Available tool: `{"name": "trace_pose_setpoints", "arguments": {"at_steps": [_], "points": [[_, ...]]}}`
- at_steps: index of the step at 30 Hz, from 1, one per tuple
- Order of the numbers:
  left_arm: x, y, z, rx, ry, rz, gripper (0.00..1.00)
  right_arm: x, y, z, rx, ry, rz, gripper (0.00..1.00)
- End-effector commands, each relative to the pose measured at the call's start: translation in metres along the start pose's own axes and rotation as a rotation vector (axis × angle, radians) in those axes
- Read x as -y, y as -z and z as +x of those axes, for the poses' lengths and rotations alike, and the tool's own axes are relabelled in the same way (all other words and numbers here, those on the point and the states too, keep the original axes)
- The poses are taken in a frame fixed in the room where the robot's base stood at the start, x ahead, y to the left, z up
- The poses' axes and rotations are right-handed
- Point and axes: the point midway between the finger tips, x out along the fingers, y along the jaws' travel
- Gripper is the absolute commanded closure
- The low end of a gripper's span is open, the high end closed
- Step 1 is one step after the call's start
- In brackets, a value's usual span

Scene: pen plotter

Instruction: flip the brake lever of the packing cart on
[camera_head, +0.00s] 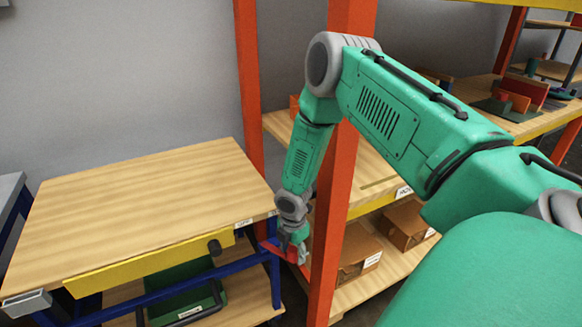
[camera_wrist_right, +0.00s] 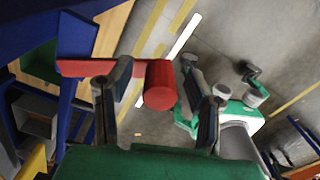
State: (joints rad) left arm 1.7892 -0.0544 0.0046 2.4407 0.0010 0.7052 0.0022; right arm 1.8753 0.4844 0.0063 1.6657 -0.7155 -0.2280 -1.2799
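The packing cart has a wooden top (camera_head: 150,205), a blue frame and a yellow front rail. Its red brake lever (camera_head: 271,246) is at the right side of the cart frame, partly hidden by my right gripper (camera_head: 292,250). In the right wrist view, the lever arm (camera_wrist_right: 75,68) runs in from the left and ends in a red cylindrical knob (camera_wrist_right: 160,85). The knob is between the two fingers of my right gripper (camera_wrist_right: 163,100). The fingers are apart, with visible gaps beside the knob. My left gripper is not in view.
A shelf with orange-red posts (camera_head: 342,180) stands right behind my right forearm, close to the cart. Cardboard boxes (camera_head: 355,255) sit on its lower level. A green crate (camera_head: 185,290) is on the cart's lower shelf. Bare floor (camera_wrist_right: 225,40) shows beyond the knob.

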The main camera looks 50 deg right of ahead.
Motion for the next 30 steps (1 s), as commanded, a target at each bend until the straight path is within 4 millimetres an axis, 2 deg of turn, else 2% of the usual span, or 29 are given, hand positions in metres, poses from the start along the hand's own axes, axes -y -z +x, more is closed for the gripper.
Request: {"name": "trace_pose_setpoints", "arguments": {"at_steps": [6, 10, 21, 25, 30], "points": [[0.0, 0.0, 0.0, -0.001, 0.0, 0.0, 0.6, 0.0, 0.002, -0.001, -0.002, -0.001, 0.0, 0.54], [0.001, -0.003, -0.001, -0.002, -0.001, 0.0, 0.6, -0.001, 0.003, -0.011, -0.002, -0.003, 0.0, 0.54], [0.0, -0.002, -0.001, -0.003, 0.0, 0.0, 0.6, -0.002, -0.001, -0.084, -0.005, -0.004, 0.001, 0.54], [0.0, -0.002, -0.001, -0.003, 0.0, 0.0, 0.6, -0.002, -0.002, -0.103, -0.004, -0.002, 0.001, 0.54], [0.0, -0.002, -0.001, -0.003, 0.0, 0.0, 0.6, -0.001, -0.003, -0.116, -0.005, 0.001, 0.001, 0.54]]}}
